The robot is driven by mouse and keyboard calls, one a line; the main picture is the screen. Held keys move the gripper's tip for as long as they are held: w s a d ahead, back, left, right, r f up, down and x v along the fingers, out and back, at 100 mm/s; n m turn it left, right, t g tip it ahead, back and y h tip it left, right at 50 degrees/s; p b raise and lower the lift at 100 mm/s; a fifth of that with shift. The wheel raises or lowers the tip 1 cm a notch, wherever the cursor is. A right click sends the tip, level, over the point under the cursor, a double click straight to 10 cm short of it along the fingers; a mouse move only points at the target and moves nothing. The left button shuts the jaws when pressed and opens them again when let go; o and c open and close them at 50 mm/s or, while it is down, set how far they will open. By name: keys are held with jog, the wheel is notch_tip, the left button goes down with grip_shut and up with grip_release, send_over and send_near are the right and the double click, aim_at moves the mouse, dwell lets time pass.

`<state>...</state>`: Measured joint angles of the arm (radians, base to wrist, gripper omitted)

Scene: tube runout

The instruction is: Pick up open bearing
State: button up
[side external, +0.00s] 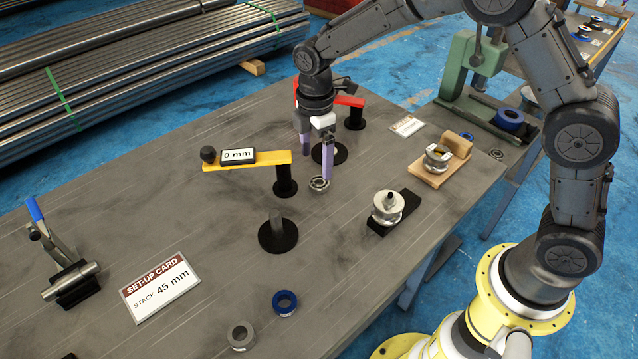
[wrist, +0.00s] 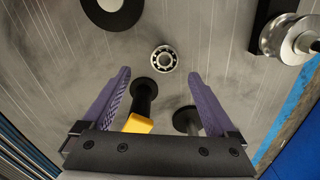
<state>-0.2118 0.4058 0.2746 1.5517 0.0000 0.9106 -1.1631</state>
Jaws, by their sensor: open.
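The open bearing (side external: 319,184), a small metal ring with its balls showing, lies flat on the grey table. It also shows in the wrist view (wrist: 164,58), just past the fingertips and roughly midway between them. My gripper (side external: 316,165) is open and empty, its purple fingers pointing down above the bearing. In the wrist view the fingers (wrist: 158,75) stand apart on either side with nothing between them. I cannot tell the exact height of the tips over the table.
Close by stand a yellow gauge arm (side external: 245,160) reading 0 mm, a red arm (side external: 348,101) and a black disc with a post (side external: 278,235). A roller on a black block (side external: 388,207) stands right. A blue ring (side external: 285,303) and grey ring (side external: 240,335) lie in front.

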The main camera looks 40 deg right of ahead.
aim_at(319, 182)
jog(key=f, duration=0.2)
jog(key=s+f, duration=0.1)
jog(key=f, duration=0.1)
jog(key=shift+d+f, duration=0.1)
jog(key=shift+f, duration=0.2)
jog(key=shift+w+f, duration=0.1)
jog(key=shift+f, duration=0.45)
grip_shut()
